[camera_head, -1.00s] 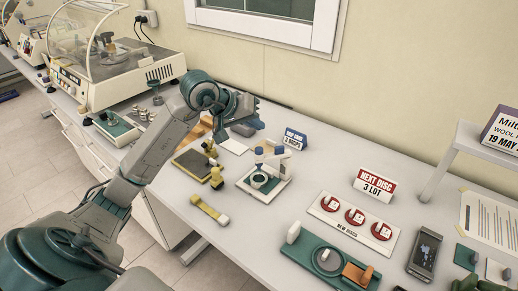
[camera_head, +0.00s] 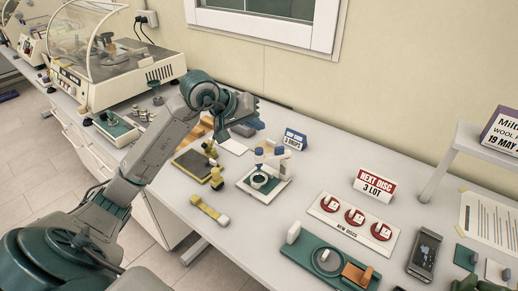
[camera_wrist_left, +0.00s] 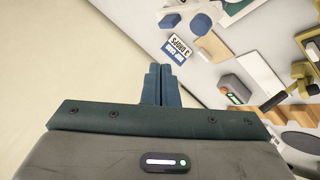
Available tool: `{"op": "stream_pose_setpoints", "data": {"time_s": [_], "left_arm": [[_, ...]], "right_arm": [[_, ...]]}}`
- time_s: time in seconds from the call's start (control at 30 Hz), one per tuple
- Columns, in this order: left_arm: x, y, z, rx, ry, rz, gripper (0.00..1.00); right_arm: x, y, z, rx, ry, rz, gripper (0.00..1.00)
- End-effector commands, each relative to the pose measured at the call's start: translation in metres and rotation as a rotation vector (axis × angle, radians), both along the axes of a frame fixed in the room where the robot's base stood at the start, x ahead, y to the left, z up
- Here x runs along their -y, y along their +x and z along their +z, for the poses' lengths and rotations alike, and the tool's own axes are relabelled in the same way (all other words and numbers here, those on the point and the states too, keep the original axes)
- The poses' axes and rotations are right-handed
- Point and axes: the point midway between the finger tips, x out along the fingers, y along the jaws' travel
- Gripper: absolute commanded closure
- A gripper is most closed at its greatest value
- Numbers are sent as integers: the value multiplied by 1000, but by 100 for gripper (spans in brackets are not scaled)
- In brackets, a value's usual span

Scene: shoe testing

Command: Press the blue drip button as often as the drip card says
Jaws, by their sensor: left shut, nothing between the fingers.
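The drip card (camera_head: 295,139) is a small blue and white tent card reading "3 DROPS"; it also shows upside down in the left wrist view (camera_wrist_left: 179,48). In front of it a white drip stand (camera_head: 283,181) has two blue-topped parts, a round blue top (camera_head: 259,151) and another blue top (camera_head: 281,150). Blue knobs also show in the left wrist view (camera_wrist_left: 171,22); I cannot tell which is the button. My left gripper (camera_head: 252,104) is shut and empty, above the back of the bench, left of the card and apart from the stand. Its closed fingers (camera_wrist_left: 163,82) show in the left wrist view.
A "NEXT DISC 3 LOT" sign (camera_head: 375,185), a plate of red discs (camera_head: 333,227) and a green fixture (camera_head: 300,251) stand to the right. A covered machine (camera_head: 155,70) is at far left.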

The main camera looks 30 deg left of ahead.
Motion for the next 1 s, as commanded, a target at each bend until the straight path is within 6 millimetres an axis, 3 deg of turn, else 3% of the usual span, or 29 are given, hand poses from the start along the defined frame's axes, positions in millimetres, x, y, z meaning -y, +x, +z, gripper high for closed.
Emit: {"op": "stream_pose_setpoints", "data": {"time_s": [0.7, 1.0], "left_arm": [[-3, 1, 35, -401, -835, 827, 100], [-3, 1, 37, -472, -966, 964, 100]], "right_arm": [[0, 0, 56, 0, 0, 0, 64], [0, 0, 61, 0, 0, 0, 64]]}}
